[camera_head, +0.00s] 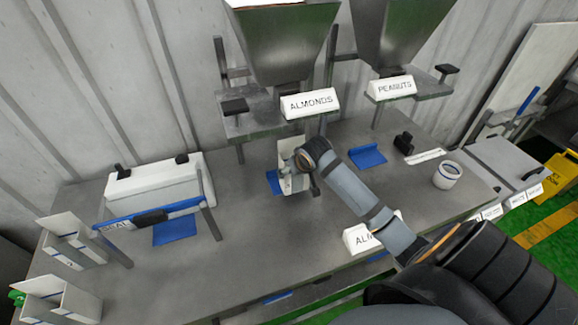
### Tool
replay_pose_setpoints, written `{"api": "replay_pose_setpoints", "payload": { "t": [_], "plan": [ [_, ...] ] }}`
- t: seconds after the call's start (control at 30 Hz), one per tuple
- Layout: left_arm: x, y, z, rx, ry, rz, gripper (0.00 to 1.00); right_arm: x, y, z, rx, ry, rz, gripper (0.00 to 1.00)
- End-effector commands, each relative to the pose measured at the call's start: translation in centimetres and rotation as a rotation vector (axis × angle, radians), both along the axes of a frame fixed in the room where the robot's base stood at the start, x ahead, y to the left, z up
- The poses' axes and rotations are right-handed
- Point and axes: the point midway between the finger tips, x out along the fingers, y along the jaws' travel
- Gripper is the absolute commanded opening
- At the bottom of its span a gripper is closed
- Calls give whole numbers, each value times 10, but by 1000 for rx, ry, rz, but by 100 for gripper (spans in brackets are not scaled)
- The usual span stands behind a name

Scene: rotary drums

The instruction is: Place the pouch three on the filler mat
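A white pouch (291,182) stands on the blue mat (272,182) under the filler labelled ALMONDS. My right gripper (301,171) is at the pouch, at its upper right side. My wrist hides the fingers, so I cannot tell whether they are closed on it. A second blue mat (367,156) lies bare below the filler labelled PEANUTS. My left gripper is not in view. No number shows on the pouch at the mat.
White pouch-like holders (62,298) stand at the table's left edge. A white sealer (155,185) with a blue bar is at the left, with a blue mat (175,230) before it. A white cup (447,176) is at the right.

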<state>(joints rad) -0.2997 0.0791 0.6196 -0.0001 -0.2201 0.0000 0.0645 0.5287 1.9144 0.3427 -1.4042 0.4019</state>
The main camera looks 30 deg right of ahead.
Motion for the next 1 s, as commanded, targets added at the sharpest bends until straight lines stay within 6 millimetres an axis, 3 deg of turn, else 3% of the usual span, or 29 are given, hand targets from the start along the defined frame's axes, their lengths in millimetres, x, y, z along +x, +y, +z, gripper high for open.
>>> {"api": "replay_pose_setpoints", "payload": {
  "t": [0.1,0.3,0.5,0.73,1.0],
  "plan": [
    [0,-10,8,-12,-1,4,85,36,-7,5,5,-2,-1,37],
    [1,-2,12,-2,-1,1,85,61,-14,1,1,0,1,37],
    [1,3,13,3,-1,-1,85,64,-15,-1,0,0,2,37],
    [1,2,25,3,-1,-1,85,63,-15,-32,-1,1,2,37],
    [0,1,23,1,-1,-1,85,63,-15,-35,-1,-1,2,37]
  ]
}}
